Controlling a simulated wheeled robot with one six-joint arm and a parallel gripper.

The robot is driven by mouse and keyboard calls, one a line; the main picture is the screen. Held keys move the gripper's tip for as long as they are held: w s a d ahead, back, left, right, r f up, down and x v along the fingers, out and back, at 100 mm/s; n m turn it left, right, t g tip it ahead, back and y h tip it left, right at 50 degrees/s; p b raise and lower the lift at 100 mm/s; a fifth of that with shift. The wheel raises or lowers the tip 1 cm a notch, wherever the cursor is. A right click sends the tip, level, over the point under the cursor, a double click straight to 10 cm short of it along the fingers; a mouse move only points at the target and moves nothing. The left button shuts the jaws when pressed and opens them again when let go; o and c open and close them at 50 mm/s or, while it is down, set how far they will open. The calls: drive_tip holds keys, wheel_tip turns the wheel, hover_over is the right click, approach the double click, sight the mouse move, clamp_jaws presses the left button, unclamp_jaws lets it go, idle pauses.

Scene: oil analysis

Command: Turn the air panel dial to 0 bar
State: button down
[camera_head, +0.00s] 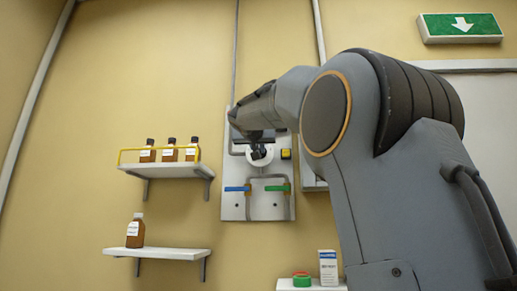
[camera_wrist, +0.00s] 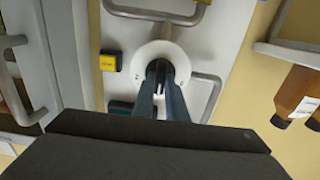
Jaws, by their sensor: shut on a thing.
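The air panel (camera_head: 258,207) is a light grey board on the yellow wall, with pipes, a blue handle (camera_head: 237,188) and a green handle (camera_head: 277,188). Its round white dial plate (camera_head: 269,157) is partly behind my gripper (camera_head: 259,152). In the wrist view the white dial plate (camera_wrist: 143,56) has a dark knob at its centre. The two fingers of my gripper (camera_wrist: 160,75) are shut on this knob and hide most of it. I cannot read any scale or pointer.
A yellow button box (camera_head: 286,154) sits right of the dial, close to my gripper. An upper shelf (camera_head: 165,170) with a yellow rail holds brown bottles at left. A lower shelf (camera_head: 158,253) holds one bottle (camera_head: 135,231). A white box (camera_head: 328,267) stands at bottom right.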

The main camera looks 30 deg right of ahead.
drive_tip(key=shift+n, duration=0.3)
drive_tip(key=n, duration=0.6)
drive_tip(key=shift+w+a, duration=0.1)
drive_tip(key=shift+a+f+n+p, duration=0.1)
drive_tip(key=shift+n+p, duration=0.1)
drive_tip(key=shift+n, duration=1.65)
drive_tip(key=shift+f+n+p, duration=0.1)
drive_tip(key=shift+n+p, duration=0.1)
drive_tip(key=shift+n, duration=1.65)
drive_tip(key=c, duration=1.8)
unclamp_jaws()
drive_tip(key=shift+o, duration=0.2)
